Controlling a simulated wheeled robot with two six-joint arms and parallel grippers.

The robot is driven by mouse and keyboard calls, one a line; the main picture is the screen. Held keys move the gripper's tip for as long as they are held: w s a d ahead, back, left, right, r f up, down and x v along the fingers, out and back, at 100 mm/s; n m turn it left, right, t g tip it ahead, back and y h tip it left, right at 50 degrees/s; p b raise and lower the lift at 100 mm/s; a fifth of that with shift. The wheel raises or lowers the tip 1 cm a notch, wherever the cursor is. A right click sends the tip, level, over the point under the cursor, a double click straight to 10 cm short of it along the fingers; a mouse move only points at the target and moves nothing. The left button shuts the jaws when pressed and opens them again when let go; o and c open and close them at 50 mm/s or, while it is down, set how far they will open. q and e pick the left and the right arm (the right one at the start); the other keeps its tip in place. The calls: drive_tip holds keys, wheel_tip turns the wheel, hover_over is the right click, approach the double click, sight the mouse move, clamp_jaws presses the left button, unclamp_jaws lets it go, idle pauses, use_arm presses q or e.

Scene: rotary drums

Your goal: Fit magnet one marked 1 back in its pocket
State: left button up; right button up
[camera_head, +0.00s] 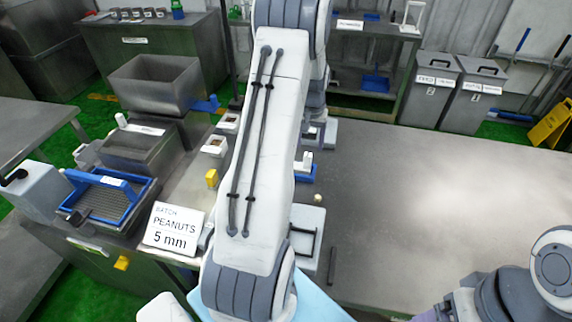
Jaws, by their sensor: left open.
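My left arm rises through the middle of the head view and hides much of the table behind it. My left gripper (307,157) is past the big arm link, small and partly hidden; it is open. I see nothing between its fingers. A short dark bar (331,266) lies on the table; I cannot read a 1 on it, so I cannot tell whether it is magnet one. Left of it is a pale block with a black handle (308,242), partly behind my arm. I cannot make out the pocket. My right gripper is out of view.
A sign reading PEANUTS 5 mm (174,229), a blue-framed sieve (108,198) and a metal hopper (157,82) stand at left. A small pale knob (318,198) is near the arm. The steel table (450,190) is clear at right. Grey bins (432,88) stand behind.

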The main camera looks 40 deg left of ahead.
sight(308, 155)
use_arm(q)
wheel_tip(308, 155, down, 3)
drive_tip(key=shift+w, duration=0.1)
drive_tip(key=f+p, duration=0.2)
drive_tip(key=f, duration=0.2)
drive_tip(key=shift+a+f+p, duration=0.3)
drive_tip(key=shift+f+p, duration=0.05)
drive_tip(key=shift+p, duration=0.05)
drive_tip(key=shift+w+f, duration=0.15)
drive_tip(key=shift+f, duration=0.15)
clamp_jaws()
